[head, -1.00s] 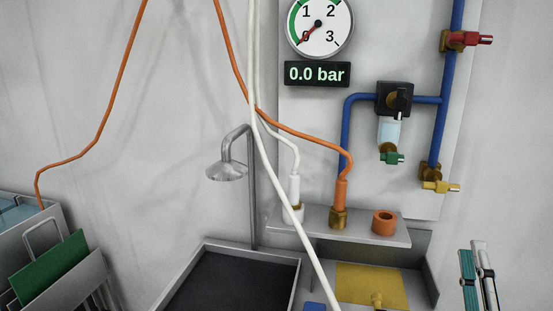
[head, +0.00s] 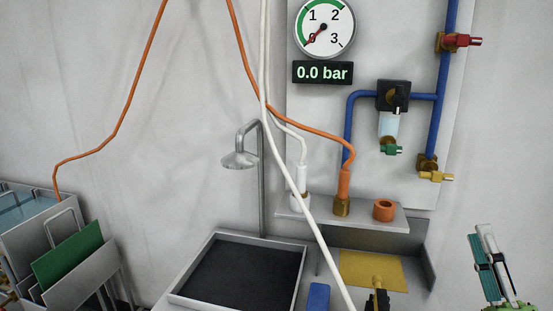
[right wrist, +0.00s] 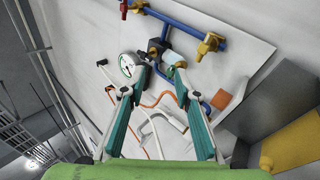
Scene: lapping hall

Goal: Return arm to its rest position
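My right gripper (head: 484,232) shows at the lower right of the head view, its teal-padded fingers pointing up in front of the bare wall. In the right wrist view its fingertips (right wrist: 159,72) are apart with nothing held between them. Behind them is the wall panel with the gauge (right wrist: 130,64) and blue pipe (right wrist: 197,30). The gripper stands clear to the right of the panel in the head view. My left gripper is in neither view.
A shelf (head: 364,221) holds an orange plug (head: 344,184) and an orange ring (head: 384,210). A dark-bottomed tray (head: 180,299) lies below a shower head (head: 240,160). A rack with a green plate (head: 68,257) stands left. A white hose (head: 291,190) hangs across the middle.

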